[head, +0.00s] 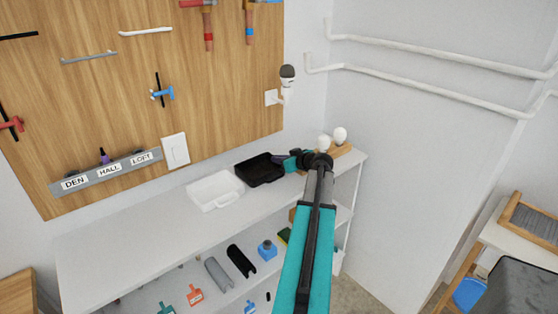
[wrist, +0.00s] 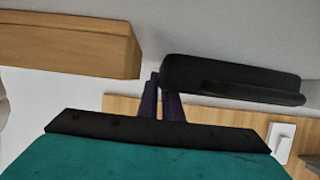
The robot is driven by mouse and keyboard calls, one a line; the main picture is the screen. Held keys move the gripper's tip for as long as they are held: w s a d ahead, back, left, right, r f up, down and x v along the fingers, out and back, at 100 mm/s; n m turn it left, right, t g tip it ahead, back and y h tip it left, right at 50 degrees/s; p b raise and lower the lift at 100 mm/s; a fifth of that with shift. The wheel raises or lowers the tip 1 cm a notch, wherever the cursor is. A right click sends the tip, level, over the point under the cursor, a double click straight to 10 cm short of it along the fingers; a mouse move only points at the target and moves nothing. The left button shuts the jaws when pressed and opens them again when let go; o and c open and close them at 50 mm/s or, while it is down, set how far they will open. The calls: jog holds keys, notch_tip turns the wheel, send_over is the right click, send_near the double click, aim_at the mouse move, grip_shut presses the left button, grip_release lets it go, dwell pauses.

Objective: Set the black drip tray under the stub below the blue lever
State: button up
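The black drip tray (head: 260,169) is at the back of the white shelf top, right of a white tray. It also shows in the wrist view (wrist: 235,80). My gripper (head: 279,158) is at its right end. In the wrist view, my purple fingers (wrist: 161,95) are close together at the tray's near end, one beside the end wall and one partly hidden by it; they look shut on that wall. I cannot tell whether the tray is lifted. The blue lever (head: 163,93) is on a black stub on the wooden board, up and left of the tray.
The white tray (head: 215,190) stands left of the black one. A wooden block (head: 341,152) with white bulbs is right of my gripper, and shows close in the wrist view (wrist: 70,45). A red lever (head: 11,123) and a labelled rack (head: 110,172) are on the board. The shelf's left part is clear.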

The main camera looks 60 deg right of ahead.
jog(key=o, duration=0.3)
jog(key=shift+r, duration=0.15)
jog(key=b+v, duration=0.3)
jog(key=v, duration=0.7)
jog(key=shift+s, duration=0.1)
jog(key=shift+v, duration=0.95)
jog(key=shift+r, duration=0.1)
